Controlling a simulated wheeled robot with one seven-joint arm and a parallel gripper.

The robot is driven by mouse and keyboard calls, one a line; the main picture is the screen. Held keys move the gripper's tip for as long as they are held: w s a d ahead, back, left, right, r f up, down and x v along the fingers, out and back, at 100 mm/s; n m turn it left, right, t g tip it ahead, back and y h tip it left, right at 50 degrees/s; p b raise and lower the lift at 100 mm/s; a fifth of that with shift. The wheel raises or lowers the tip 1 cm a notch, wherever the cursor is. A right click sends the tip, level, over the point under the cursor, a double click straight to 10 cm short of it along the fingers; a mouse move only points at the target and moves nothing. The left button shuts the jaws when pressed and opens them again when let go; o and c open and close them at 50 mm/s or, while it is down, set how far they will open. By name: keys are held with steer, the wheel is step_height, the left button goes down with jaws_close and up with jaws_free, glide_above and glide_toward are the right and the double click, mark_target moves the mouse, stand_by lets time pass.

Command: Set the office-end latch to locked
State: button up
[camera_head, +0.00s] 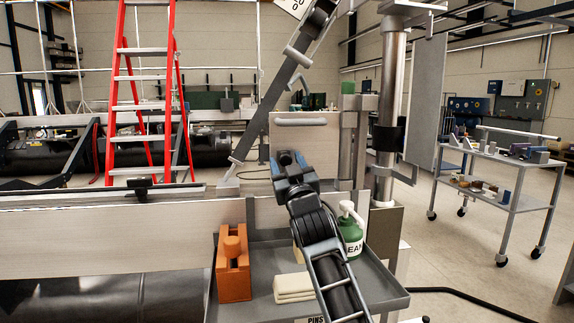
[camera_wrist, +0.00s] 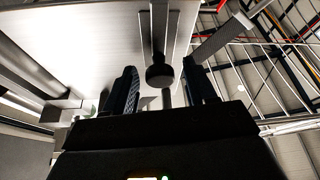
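In the wrist view a dark round knob (camera_wrist: 159,76) on a short stem stands on a slotted pale panel (camera_wrist: 85,45). I take it to be part of the latch, but no label shows which end it belongs to or whether it is locked. My gripper (camera_wrist: 163,82) is open, with one finger on each side of the knob in the picture. I cannot tell whether the fingers touch it. In the head view my gripper (camera_head: 287,163) is at the front of an upright pale panel (camera_head: 318,145); the gripper and wrist hide the knob there.
A metal post (camera_head: 390,90) stands close right. A diagonal bar (camera_head: 262,112) rises behind. A red ladder (camera_head: 144,90) stands back left.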

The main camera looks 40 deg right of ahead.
jaws_close()
stand_by(0.3)
steer(key=shift+f+b, duration=1.55)
steer(key=shift+f, duration=0.3)
steer(key=shift+o, duration=0.5)
jaws_free()
steer(key=b, duration=0.2)
glide_toward(283, 168)
steer(key=shift+v, duration=1.05)
